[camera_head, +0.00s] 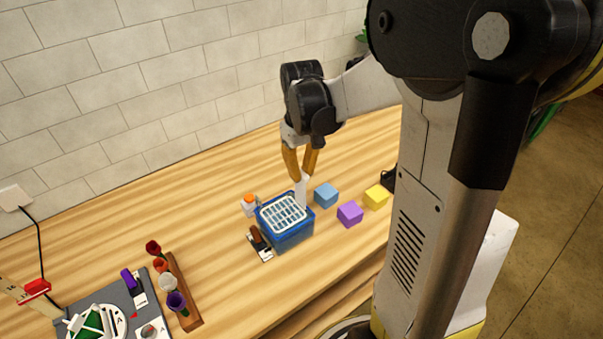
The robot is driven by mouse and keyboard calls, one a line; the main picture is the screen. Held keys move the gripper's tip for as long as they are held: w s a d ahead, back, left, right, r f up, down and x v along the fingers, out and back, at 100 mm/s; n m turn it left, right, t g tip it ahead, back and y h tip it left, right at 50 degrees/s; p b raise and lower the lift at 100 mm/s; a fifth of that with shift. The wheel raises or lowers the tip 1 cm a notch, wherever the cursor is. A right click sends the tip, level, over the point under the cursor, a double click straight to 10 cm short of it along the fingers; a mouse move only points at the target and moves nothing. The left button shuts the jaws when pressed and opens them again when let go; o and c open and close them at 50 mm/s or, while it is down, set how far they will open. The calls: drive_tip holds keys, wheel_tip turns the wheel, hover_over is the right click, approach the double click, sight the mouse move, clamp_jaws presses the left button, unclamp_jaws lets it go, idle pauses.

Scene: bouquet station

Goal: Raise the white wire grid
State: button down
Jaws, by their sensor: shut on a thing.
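The white wire grid (284,213) lies flat across the top of a blue crate (289,239). A white upright tab (302,194) stands at the grid's back right edge and looks joined to it, though the join is too small to be sure. My gripper (301,177) points down from above with its orange fingers shut on this tab. The grid looks level with the crate's rim, and I cannot see a gap beneath it. The inside of the crate is mostly hidden by the grid.
A white bottle with an orange cap (249,204) stands left of the crate, with a small dark-and-brown item (259,243) in front. Blue (326,195), purple (350,214) and yellow (376,197) blocks sit to the right. A wooden flower rack (185,300) stands at left. The wooden counter between is clear.

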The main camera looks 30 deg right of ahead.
drive_tip(key=c, duration=1.3)
unclamp_jaws()
drive_tip(key=shift+c, duration=0.2)
wheel_tip(320, 180, up, 12)
drive_tip(key=s+a+f+t+b, duration=0.7)
drive_tip(key=s+a+f+b, duration=0.3)
drive_tip(key=a+f, duration=0.3)
drive_tip(key=shift+s+a+f+b, duration=0.25)
drive_tip(key=shift+s+f+b, duration=0.15)
drive_tip(key=shift+f+b, duration=0.4)
